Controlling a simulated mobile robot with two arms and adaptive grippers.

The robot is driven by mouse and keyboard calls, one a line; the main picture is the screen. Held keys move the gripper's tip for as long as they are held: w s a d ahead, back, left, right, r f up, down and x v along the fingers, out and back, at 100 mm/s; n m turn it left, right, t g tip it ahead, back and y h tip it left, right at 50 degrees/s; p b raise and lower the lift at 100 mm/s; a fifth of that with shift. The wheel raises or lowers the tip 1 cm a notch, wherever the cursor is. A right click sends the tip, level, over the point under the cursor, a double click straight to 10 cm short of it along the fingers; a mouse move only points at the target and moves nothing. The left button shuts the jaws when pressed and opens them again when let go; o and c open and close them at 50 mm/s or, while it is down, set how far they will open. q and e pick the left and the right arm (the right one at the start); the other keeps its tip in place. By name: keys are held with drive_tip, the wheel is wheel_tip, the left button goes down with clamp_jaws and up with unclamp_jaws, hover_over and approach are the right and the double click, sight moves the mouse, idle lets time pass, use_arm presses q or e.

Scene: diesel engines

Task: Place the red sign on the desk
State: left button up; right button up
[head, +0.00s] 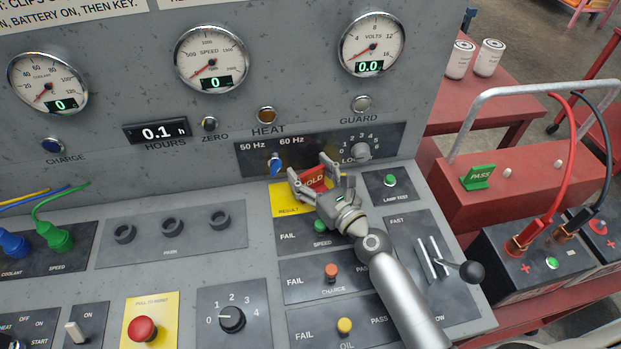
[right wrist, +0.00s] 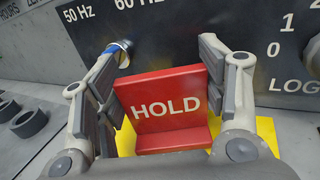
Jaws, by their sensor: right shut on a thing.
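The red sign (head: 315,179) with "HOLD" in white letters is at the yellow "RESULT" patch (head: 283,199) on the sloping desk panel (head: 262,238). My right gripper (head: 312,170) is shut on the sign, with one finger on each side. In the right wrist view the sign (right wrist: 168,104) faces the camera, with its foot low over the yellow patch; I cannot tell whether the foot touches it. My left gripper is not in view.
A green "PASS" sign (head: 478,177) stands on a red box (head: 530,180) at the right. A blue switch (head: 275,164) is just behind my right gripper. A lever with a black knob (head: 472,272) and several buttons surround the arm. Batteries (head: 540,255) stand at the right.

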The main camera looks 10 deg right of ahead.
drive_tip(key=shift+r, duration=0.1)
drive_tip(key=shift+f, duration=0.2)
drive_tip(key=o, duration=1)
drive_tip(key=shift+r, duration=0.1)
drive_tip(key=shift+s, duration=0.15)
drive_tip(key=b+v, duration=0.2)
drive_tip(key=v, duration=0.8)
drive_tip(key=shift+b+v, duration=0.3)
drive_tip(key=shift+v, duration=0.6)
